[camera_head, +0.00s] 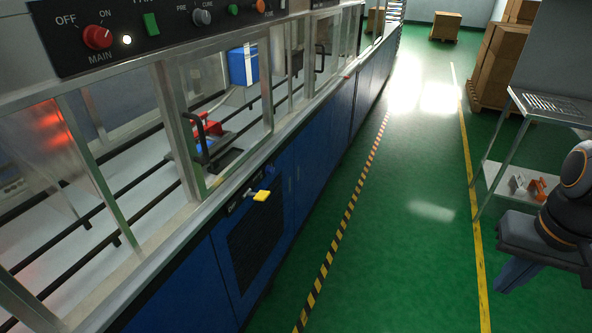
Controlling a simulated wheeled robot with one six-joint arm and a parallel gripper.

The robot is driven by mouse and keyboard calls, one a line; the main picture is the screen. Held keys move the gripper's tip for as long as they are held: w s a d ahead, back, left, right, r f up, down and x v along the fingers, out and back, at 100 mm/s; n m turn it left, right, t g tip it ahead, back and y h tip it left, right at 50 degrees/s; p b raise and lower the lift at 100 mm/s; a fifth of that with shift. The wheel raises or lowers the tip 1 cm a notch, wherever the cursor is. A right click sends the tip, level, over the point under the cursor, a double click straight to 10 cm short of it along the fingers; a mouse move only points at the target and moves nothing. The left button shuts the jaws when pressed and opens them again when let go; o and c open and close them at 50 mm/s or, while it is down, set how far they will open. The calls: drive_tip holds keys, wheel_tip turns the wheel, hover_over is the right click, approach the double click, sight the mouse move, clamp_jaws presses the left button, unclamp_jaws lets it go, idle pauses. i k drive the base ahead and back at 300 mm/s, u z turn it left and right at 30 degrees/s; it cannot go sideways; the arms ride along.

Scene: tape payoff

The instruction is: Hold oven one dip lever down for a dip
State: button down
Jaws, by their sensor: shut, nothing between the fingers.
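A short lever with a yellow handle (261,196) sticks out from the blue front of the long machine, at the top of a dark grille panel (255,243). It looks like the dip lever, but I can read no label that names it oven one. Nothing touches it.
Clear sliding doors with a black handle (199,137) stand above the lever. A control panel (170,22) has a red MAIN knob (97,37). Striped floor tape (337,244) runs along the machine. A metal cart (541,108) stands right; stacked boxes (497,62) stand behind. The aisle is clear.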

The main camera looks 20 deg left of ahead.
sight(261, 195)
drive_tip(key=u, duration=0.05)
drive_tip(key=i, duration=0.7)
drive_tip(key=u, duration=0.75)
drive_tip(key=i, duration=0.6)
drive_tip(key=u, duration=0.6)
